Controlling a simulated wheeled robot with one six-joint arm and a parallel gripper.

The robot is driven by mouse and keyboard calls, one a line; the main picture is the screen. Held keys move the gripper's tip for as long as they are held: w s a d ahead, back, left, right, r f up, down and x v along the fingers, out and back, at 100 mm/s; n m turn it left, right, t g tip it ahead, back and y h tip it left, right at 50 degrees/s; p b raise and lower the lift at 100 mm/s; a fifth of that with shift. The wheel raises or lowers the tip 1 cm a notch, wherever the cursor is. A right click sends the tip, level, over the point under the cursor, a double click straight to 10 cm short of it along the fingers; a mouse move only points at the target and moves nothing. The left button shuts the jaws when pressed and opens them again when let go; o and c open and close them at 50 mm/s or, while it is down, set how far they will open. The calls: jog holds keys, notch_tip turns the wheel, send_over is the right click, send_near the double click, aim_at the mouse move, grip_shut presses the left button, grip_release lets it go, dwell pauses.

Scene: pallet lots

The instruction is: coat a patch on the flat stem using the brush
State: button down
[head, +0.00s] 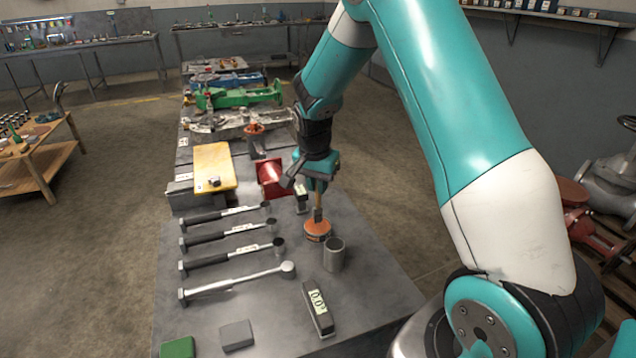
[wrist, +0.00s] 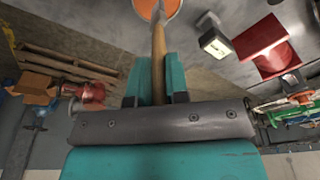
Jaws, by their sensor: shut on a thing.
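My gripper (head: 318,184) is shut on the wooden handle of the brush (head: 319,202), which points down. In the wrist view the handle (wrist: 158,62) runs out between the teal fingers (wrist: 158,85) of my gripper. The brush's lower end meets the top of a round orange tin (head: 317,236) on the grey table; I cannot tell whether it is inside or just above it. The tin's orange top (wrist: 170,8) is cut off in the wrist view. A red block-like part (head: 271,178) lies behind the tin. I cannot tell for certain which part is the flat stem.
A grey metal cup (head: 334,256) stands right beside the tin. Several torque wrenches (head: 235,281) lie at the left. A digital gauge (head: 317,308), a grey block (head: 237,335) and a green block (head: 177,347) are near the front. A yellow board (head: 213,166) is behind.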

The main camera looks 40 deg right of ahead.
jog(key=shift+f, duration=0.6)
dwell(1.7)
notch_tip(320, 180, up, 7)
jog(key=p, duration=0.5)
jog(key=shift+r, duration=0.1)
dwell(0.9)
